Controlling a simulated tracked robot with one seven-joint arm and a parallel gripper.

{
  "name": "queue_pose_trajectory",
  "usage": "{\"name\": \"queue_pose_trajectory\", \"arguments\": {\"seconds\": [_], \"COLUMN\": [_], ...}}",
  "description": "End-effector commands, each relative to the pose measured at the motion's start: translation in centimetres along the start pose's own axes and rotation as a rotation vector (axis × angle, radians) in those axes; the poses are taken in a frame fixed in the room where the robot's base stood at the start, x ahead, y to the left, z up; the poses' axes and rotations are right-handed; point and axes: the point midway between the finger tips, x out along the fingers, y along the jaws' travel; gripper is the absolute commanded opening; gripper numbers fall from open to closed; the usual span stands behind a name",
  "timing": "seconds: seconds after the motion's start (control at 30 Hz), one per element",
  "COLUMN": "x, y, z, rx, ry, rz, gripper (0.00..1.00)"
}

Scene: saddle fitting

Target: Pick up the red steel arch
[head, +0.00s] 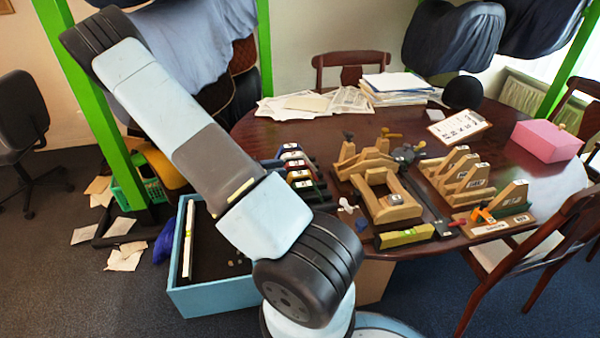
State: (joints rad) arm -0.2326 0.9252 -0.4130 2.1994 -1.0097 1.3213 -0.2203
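A row of small coloured pieces with white labels stands on the left part of the dark table (440,260), just right of my arm. One of them, near the middle of the row, looks red (298,164) and is likely the red steel arch. It is small in the picture and its neighbours partly cover it, so its full shape cannot be made out. My arm rises from the front centre to the upper left, away from the row. My gripper is outside the picture, so its opening and contents are hidden.
Wooden saddle stands (392,203) and a wooden rack (465,175) fill the table's middle and right. Papers (395,83), a clipboard (459,127) and a pink box (546,141) lie behind. A blue open-topped box (215,297) stands left of the table; green posts (95,100) rise beyond.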

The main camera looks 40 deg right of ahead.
Motion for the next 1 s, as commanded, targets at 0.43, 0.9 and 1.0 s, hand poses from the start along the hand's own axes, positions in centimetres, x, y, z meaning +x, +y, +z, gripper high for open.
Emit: {"name": "queue_pose_trajectory", "arguments": {"seconds": [0.43,0.9,1.0], "x": [3.5,5.8,5.8], "y": [0.0,0.0,0.0], "z": [0.5,0.5,0.5], "rx": [-0.001,0.0,0.0], "ry": [0.0,0.001,0.001], "rz": [-0.002,-0.001,-0.001], "gripper": [0.38,0.34,0.24]}}
